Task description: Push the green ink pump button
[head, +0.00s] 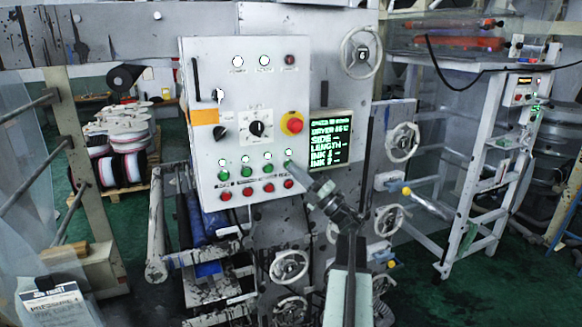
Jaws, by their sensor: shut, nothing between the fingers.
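A white control panel (210,120) fills the middle of the head view. Near its bottom is a row of green buttons, with a left one (224,175), a second (246,172) and a third (268,169). The small labels under the buttons are too blurred to read, so I cannot tell which is the ink pump button. My gripper (289,164) is shut and empty, its tip at the panel's lower right. I cannot tell whether the tip touches the panel.
Red buttons (247,192) sit below the green row, lit white lamps (245,159) above it. A red emergency knob (293,124) on a yellow base is higher up. A text display (331,137) and handwheels (402,142) are right of the panel. Open green floor lies further right.

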